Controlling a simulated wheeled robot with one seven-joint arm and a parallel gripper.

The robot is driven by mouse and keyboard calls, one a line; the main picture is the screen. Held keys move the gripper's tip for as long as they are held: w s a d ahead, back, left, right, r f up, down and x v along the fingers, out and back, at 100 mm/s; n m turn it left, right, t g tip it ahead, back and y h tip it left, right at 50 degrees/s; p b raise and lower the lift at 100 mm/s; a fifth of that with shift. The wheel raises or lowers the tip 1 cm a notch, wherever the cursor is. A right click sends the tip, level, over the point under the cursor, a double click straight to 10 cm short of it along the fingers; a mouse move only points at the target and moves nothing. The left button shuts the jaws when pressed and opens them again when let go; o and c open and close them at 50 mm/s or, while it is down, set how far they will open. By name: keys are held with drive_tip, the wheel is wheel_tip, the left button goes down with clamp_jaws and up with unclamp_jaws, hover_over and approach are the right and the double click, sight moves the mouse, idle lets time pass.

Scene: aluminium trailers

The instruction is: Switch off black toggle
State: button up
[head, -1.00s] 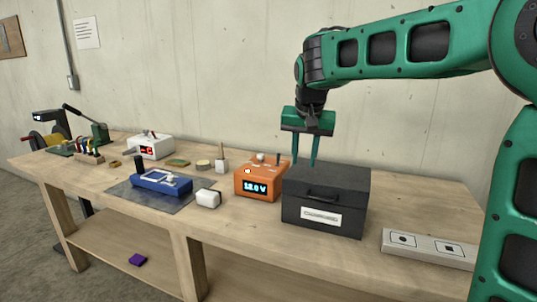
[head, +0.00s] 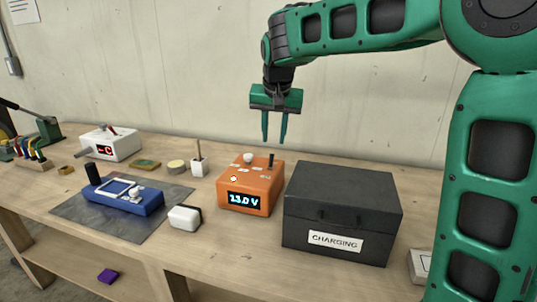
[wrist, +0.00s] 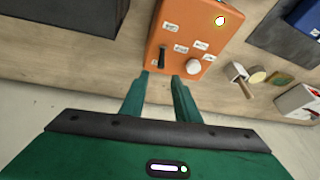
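The black toggle (head: 270,160) stands up from the top of an orange power unit (head: 263,195), at its back right in the head view. The unit's display reads about 13.0 V, and a yellowish light glows on it. My gripper (head: 274,141) is above the back of the orange unit, pointing down. Its two green fingers (wrist: 160,80) are apart with nothing between them. I see no contact with the toggle.
A dark box (head: 340,215) labelled CHARGING stands close on the right of the orange unit. A white block (head: 184,217) and a blue device (head: 125,195) on a grey mat lie to the left. A small brush pot (head: 198,168) stands behind.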

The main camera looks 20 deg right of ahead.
sight(271, 154)
drive_tip(key=x, duration=0.8)
drive_tip(key=shift+w+a+f, duration=0.1)
drive_tip(key=shift+f, duration=0.3)
clamp_jaws()
